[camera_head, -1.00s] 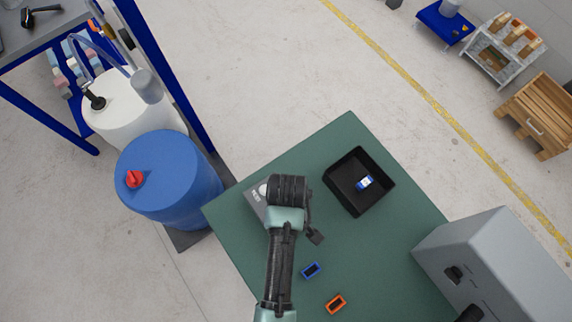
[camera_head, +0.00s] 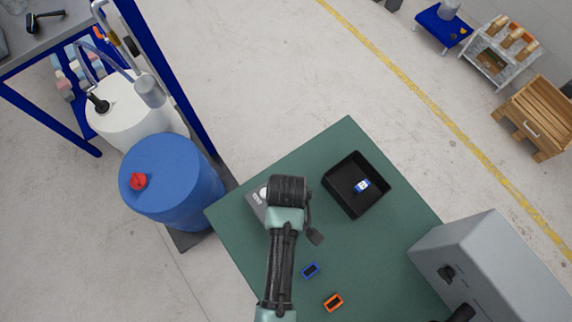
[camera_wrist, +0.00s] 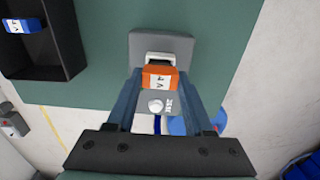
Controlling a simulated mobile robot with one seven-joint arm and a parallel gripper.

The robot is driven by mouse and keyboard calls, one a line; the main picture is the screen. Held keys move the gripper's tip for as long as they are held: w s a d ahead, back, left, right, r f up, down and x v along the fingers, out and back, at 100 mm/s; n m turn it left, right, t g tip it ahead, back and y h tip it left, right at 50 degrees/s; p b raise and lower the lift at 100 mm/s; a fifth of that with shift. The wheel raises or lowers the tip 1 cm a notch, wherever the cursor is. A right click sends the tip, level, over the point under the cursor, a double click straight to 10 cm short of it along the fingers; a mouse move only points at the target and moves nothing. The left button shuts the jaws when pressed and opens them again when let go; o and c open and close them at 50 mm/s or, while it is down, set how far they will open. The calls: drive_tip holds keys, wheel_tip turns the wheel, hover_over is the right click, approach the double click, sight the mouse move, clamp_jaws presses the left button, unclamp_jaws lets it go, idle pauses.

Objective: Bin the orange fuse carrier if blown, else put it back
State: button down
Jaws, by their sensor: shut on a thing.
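In the wrist view, my gripper (camera_wrist: 160,84) is shut on the orange fuse carrier (camera_wrist: 160,79), which has a white label with dark marks. The carrier is over a grey tester box (camera_wrist: 178,45), just in front of its pale slot; I cannot tell whether it touches the box. A whitish round lamp (camera_wrist: 155,106) shows on the box, with no clear colour. In the head view, my wrist hides the gripper and carrier, and part of the tester (camera_head: 254,202) shows. Empty orange (camera_head: 333,303) and blue (camera_head: 310,271) frames lie on the table.
A black bin (camera_head: 338,201) on the green table (camera_head: 240,233) holds a blue carrier (camera_head: 362,185). A large grey box (camera_head: 490,265) stands at the right. Blue (camera_head: 175,190) and white (camera_head: 125,108) drums stand left of the table.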

drive_tip(key=shift+r+p, duration=1.35)
drive_tip(key=shift+r, duration=0.35)
